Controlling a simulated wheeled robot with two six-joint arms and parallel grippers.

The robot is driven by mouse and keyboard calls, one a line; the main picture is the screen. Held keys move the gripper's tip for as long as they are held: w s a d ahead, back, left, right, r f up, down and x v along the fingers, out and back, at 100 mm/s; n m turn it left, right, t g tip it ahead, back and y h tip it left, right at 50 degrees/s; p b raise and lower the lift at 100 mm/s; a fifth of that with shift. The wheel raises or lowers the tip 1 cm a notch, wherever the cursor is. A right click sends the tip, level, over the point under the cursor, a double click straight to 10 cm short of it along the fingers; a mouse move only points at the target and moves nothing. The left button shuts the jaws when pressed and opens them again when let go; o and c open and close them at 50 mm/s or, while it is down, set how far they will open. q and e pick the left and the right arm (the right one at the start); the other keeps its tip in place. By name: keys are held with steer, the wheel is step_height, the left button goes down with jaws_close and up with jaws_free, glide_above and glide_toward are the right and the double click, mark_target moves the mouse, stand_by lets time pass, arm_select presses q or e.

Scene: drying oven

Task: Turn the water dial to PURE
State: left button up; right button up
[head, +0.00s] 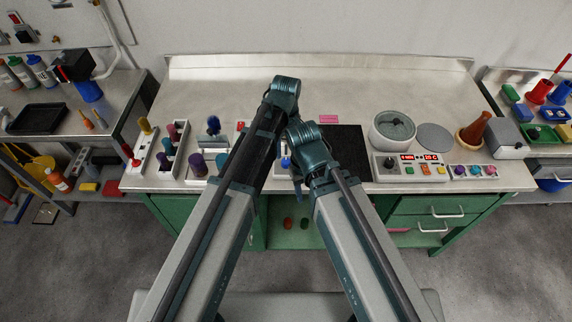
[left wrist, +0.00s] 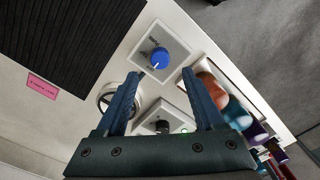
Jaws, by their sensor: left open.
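The blue water dial (left wrist: 160,58) sits on a pale square plate (left wrist: 152,36) in the left wrist view. A white pointer mark shows on its lower edge, towards my gripper; the small lettering around it is too small to read. It also shows as a blue spot (head: 285,162) between my arms in the head view. My left gripper (left wrist: 161,74) is open and empty, with its two fingers on either side of the line to the dial and their tips short of it in the picture. My arms hide much of the bench middle in the head view. My right gripper does not show clearly.
A round metal fitting (left wrist: 112,97) is beside the left finger. Coloured-handled things (left wrist: 235,112) stand in a rack at right. A black mat (head: 348,152) and control box (head: 412,166) lie right.

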mark_target(286, 161)
arm_select(q)
step_height(286, 161, down, 6)
steer(key=b, duration=0.5)
steer(key=shift+f, duration=0.25)
jaws_close()
